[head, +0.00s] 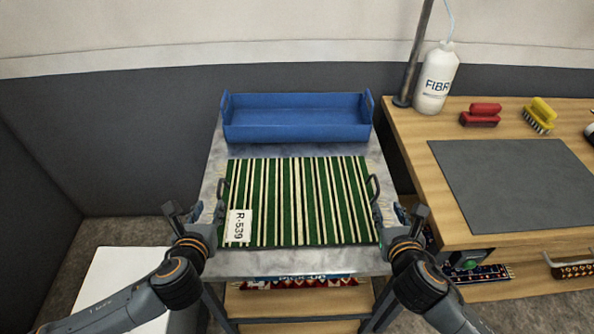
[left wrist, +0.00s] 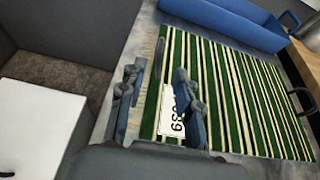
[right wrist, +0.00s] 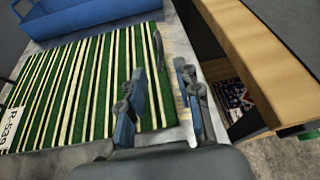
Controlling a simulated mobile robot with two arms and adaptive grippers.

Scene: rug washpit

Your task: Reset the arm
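A green and cream striped rug piece (head: 300,200) with a white tag reading R-539 (head: 238,226) lies flat on a grey table. A dark handle stands at its left side (head: 222,190) and another at its right side (head: 373,188). My left gripper (head: 196,212) is by the rug's left edge; in the left wrist view its fingers (left wrist: 160,100) are spread with nothing held between them. My right gripper (head: 411,214) is by the right edge; in the right wrist view its fingers (right wrist: 160,95) are spread and empty.
A blue tray (head: 297,118) sits at the table's back. The wooden bench at right holds a grey mat (head: 515,185), a white bottle (head: 437,78), a red brush (head: 480,115) and a yellow brush (head: 539,115). A white box top (head: 125,285) is at lower left.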

